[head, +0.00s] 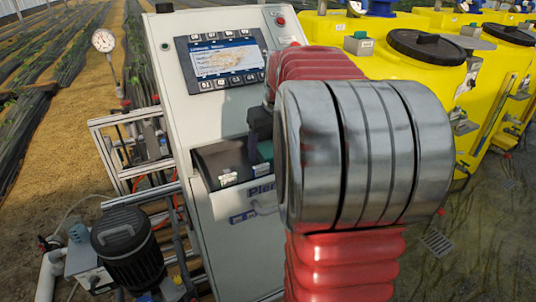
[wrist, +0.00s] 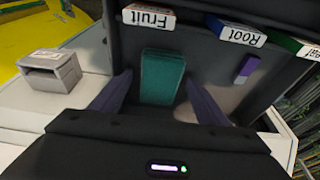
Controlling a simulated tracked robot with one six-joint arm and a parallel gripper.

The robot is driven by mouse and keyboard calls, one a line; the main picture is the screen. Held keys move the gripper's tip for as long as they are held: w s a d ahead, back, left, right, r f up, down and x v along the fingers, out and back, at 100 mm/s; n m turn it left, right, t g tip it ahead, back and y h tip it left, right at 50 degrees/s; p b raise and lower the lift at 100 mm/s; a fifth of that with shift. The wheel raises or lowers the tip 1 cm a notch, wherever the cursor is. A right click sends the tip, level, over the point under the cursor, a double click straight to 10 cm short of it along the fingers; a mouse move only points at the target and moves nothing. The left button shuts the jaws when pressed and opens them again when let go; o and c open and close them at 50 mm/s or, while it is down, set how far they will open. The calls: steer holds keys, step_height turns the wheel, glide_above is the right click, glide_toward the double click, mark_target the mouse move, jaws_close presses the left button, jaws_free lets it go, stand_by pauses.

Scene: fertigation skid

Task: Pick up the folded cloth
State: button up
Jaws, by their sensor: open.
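The folded cloth is a teal block (wrist: 162,75) lying in a dark tray in the middle of the wrist view. A small teal edge of it (head: 265,150) shows in the head view, beside my arm. My gripper (wrist: 158,82) is open, with one finger on the left and one on the right of the cloth. I cannot tell whether the fingers touch it. In the head view my arm hides most of the gripper and part of the tray.
The dark tray (head: 222,164) is on the front of a white control cabinet (head: 185,120) with a screen (head: 221,62). Label tags, including "Fruit" (wrist: 149,17) and "Root" (wrist: 235,30), line it. A small purple-and-white item (wrist: 246,69) lies right of the cloth. Yellow tanks (head: 415,68) stand right.

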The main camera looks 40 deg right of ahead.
steer(key=shift+f, duration=0.15)
stand_by(0.3)
steer(key=c, duration=1.1)
steer(key=shift+c, duration=0.2)
steer(key=shift+r, duration=1.1)
steer(key=shift+s+a+f+t+h, duration=0.1)
steer(key=shift+s+t+h, duration=0.15)
steer(key=shift+t, duration=0.4)
steer(key=shift+s+a+f+t+h, duration=0.1)
steer(key=shift+s+t+h, duration=0.1)
steer(key=shift+t, duration=0.45)
steer(key=shift+s+t, duration=0.1)
steer(key=shift+t, duration=0.2)
